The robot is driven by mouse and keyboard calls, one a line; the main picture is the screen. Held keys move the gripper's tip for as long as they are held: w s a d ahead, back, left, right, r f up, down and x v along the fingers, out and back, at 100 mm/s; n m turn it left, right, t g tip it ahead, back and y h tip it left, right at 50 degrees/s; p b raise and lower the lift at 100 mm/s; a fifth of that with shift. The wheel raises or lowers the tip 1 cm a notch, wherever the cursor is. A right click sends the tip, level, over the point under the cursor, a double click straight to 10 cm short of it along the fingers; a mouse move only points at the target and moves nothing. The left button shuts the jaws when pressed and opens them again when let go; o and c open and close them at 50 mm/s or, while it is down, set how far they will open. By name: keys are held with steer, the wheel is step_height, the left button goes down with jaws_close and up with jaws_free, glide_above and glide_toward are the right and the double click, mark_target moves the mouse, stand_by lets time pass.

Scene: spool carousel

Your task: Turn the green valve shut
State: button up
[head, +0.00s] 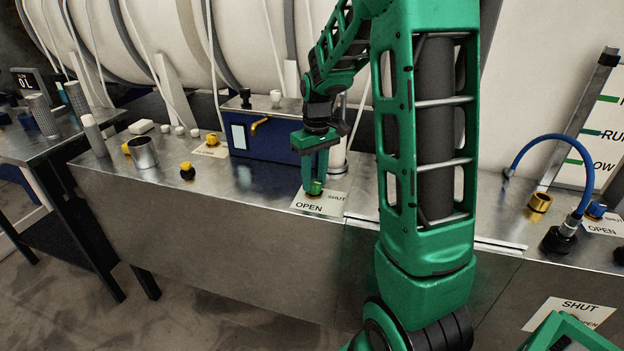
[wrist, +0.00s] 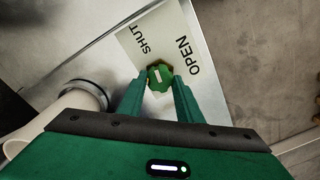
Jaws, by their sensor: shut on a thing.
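The green valve (wrist: 159,77) is a small knob with a pale bar mark on its top, standing on a white label plate (wrist: 141,36) printed SHUT and OPEN. In the wrist view the bar points at neither word squarely. My gripper (wrist: 160,83) points down at the valve, with one green finger on each side of it, shut on it. In the head view my gripper (head: 315,180) stands over the label plate on the metal bench, and the fingers partly hide the valve (head: 315,188).
A blue box (head: 262,145) with a yellow tap stands left of my gripper. A metal cup (head: 143,152) and a yellow-topped knob (head: 187,171) are farther left. A blue hose (head: 535,142) arches at the right. A pale round-rimmed part (wrist: 85,95) is close beside my gripper.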

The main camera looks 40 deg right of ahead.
mark_target(315, 181)
steer(key=shift+w+r+n, duration=0.1)
steer(key=shift+w+n, duration=0.1)
steer(key=shift+n, duration=0.7)
steer(key=o, duration=1)
steer(key=shift+s, duration=0.1)
steer(key=shift+o, duration=0.2)
step_height(315, 181, up, 10)
steer(key=shift+d+r, duration=0.15)
steer(key=shift+r, duration=0.1)
